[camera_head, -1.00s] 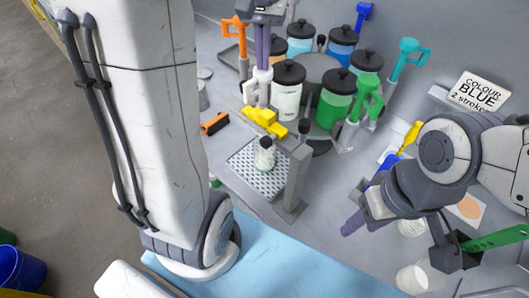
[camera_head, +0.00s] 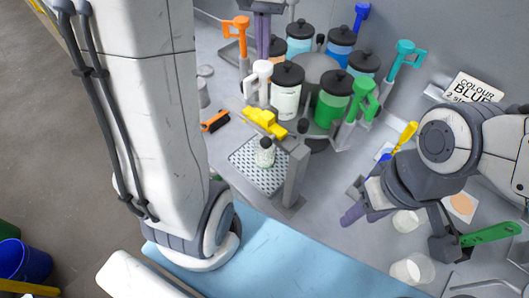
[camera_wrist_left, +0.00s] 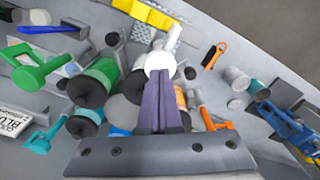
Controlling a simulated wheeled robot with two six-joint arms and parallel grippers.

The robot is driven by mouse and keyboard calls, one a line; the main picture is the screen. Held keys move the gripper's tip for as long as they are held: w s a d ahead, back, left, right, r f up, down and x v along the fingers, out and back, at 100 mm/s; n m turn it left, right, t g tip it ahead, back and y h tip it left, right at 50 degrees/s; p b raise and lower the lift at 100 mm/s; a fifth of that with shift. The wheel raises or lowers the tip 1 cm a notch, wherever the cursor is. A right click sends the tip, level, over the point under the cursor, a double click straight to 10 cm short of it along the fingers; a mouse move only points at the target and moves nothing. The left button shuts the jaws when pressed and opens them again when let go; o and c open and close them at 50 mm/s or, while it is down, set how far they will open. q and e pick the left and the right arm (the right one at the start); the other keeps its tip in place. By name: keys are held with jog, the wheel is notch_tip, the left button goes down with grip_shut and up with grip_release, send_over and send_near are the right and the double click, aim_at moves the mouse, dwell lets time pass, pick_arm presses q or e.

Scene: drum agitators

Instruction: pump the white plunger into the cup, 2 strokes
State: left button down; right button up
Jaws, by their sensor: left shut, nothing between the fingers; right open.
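The white plunger (camera_head: 262,70) stands upright beside a clear jar of white liquid (camera_head: 286,98). My left gripper (camera_head: 262,56) is shut and empty just above its head. In the left wrist view, the purple fingers (camera_wrist_left: 163,88) point at the white plunger head (camera_wrist_left: 159,66); I cannot tell whether they touch. My right gripper (camera_head: 352,216) is open and empty over the bench at the right.
Orange (camera_head: 238,27), blue (camera_head: 362,12), teal (camera_head: 405,55) and green (camera_head: 362,97) plungers stand around the black-lidded jars. A grey post (camera_head: 293,178) rises beside the cup. A sign (camera_head: 472,88) reads "COLOUR BLUE".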

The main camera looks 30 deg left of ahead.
aim_at(263, 65)
pick_arm(q)
jog(key=shift+f, duration=0.15)
jog(key=shift+f+b, duration=2.1)
jog(key=shift+f, duration=0.85)
jog(key=shift+r, duration=0.15)
jog(key=shift+r+p, duration=2.95)
notch_tip(263, 65, up, 6)
jog(key=p, duration=0.5)
jog(key=shift+p, duration=0.35)
